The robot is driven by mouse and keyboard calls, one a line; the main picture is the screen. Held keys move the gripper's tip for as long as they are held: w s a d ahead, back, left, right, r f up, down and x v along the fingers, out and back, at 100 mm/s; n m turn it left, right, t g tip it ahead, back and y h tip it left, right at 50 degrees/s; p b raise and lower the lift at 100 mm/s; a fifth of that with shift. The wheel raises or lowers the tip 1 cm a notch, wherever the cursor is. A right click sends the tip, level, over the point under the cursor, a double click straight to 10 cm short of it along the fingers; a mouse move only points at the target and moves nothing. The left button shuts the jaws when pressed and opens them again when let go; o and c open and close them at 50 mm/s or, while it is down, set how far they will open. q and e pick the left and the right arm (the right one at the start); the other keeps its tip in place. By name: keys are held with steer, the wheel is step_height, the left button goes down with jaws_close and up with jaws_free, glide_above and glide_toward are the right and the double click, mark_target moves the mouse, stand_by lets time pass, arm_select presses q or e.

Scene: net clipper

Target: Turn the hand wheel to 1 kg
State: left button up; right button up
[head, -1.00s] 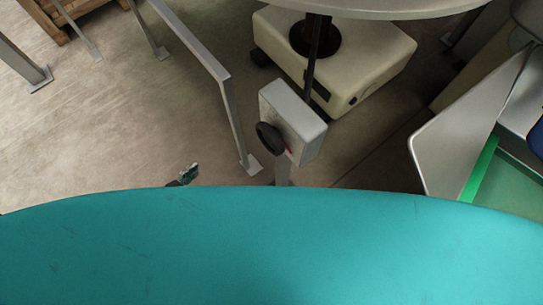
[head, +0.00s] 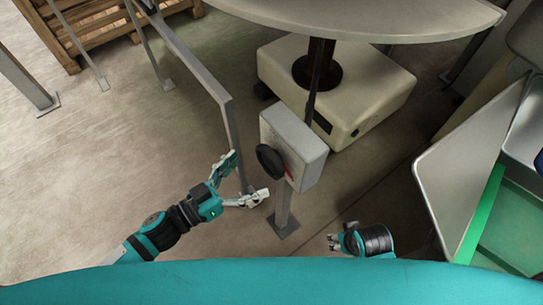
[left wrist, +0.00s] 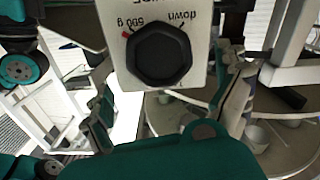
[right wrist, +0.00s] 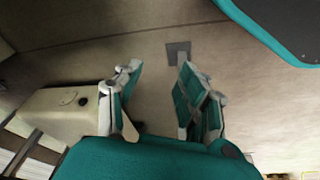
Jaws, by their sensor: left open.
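The hand wheel (head: 270,160) is a black knob on the face of a light grey box (head: 301,143) on a post. In the left wrist view the wheel (left wrist: 160,57) is a dark, many-sided knob on a pale panel. Upside-down print on the panel reads "down" and what looks like "500 g"; a red mark (left wrist: 125,34) lies at the knob's edge. My left gripper (head: 249,178) is open, just left of and below the wheel, with its fingers apart from it. My right gripper (head: 333,242) is open and empty, low and right of the post; its fingers (right wrist: 157,74) show spread.
A grey metal rail (head: 203,72) stands close behind my left gripper. A round tabletop (head: 370,18) on a cream base (head: 350,95) is behind the box. A slanted grey panel (head: 470,160) stands at the right. A wooden pallet (head: 110,35) is at the back left.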

mark_target(265, 164)
arm_select(q)
steer(key=x, duration=0.7)
steer(key=shift+w+d, duration=0.1)
steer(key=c, duration=0.9)
